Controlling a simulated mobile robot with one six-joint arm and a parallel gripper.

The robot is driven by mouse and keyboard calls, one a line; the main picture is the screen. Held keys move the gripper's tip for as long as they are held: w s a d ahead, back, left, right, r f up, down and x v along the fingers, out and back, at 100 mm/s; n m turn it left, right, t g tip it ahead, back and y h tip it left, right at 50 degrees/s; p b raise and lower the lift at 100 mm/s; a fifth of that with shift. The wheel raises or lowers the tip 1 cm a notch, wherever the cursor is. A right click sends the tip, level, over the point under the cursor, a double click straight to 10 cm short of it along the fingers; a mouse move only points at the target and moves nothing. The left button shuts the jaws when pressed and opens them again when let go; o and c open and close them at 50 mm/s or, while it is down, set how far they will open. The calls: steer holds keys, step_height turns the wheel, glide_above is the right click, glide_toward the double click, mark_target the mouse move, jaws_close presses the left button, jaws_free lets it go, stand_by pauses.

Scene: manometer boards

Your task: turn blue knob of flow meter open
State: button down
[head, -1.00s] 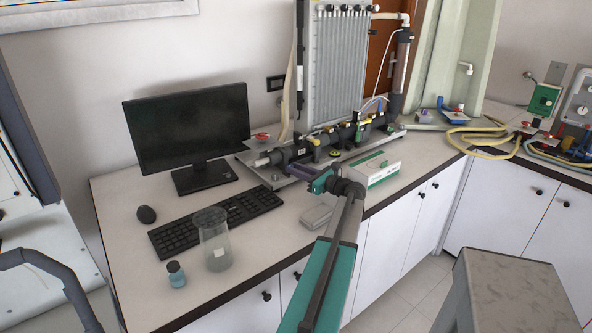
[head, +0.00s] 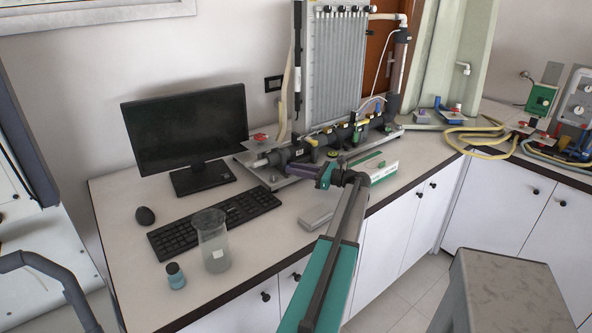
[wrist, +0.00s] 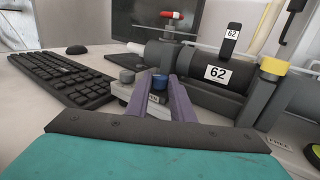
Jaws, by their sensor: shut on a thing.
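In the head view my gripper (head: 288,168) reaches to the near left part of the pipe assembly (head: 345,135), and the knob cannot be made out there.
A red-handled valve (wrist: 172,16) stands behind the knob, and a yellow-capped post (wrist: 272,68) to the right. A keyboard (head: 215,220), monitor (head: 188,128), beaker (head: 213,240) and small bottle (head: 176,276) are on the bench. A green-and-white box (head: 378,168) lies right of my wrist.

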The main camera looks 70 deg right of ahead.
steer(key=c, duration=1.5)
jaws_free()
steer(key=shift+c, duration=0.2)
steer(key=shift+w+a+m+g+h+b, duration=0.1)
steer(key=shift+a+m+g+h+b, duration=0.15)
steer(key=shift+m+h, duration=0.6)
steer(key=shift+s+a+m+g+h+b, duration=0.15)
steer(key=shift+m+h, duration=0.35)
steer(key=shift+h, duration=0.7)
steer(key=shift+w+a+m+g+h+b, duration=0.15)
steer(key=shift+a+m+g+h, duration=0.15)
steer(key=shift+m+h, duration=0.55)
steer(key=shift+h, duration=0.5)
steer(key=shift+w+a+m+g+h+b, duration=0.15)
steer(key=shift+m+g+h+b, duration=0.05)
steer(key=shift+m+g+h, duration=0.6)
steer(key=shift+w+a+m+g+h+b, duration=0.15)
steer(key=shift+m+g+h, duration=0.4)
steer(key=shift+h, duration=0.45)
steer(key=shift+w+a+m+g+h+b, duration=0.1)
steer(key=shift+a+m+g+h+b, duration=0.1)
steer(key=shift+m+g+h, duration=0.5)
steer(key=shift+m+h, duration=0.25)
steer(key=shift+h, duration=0.15)
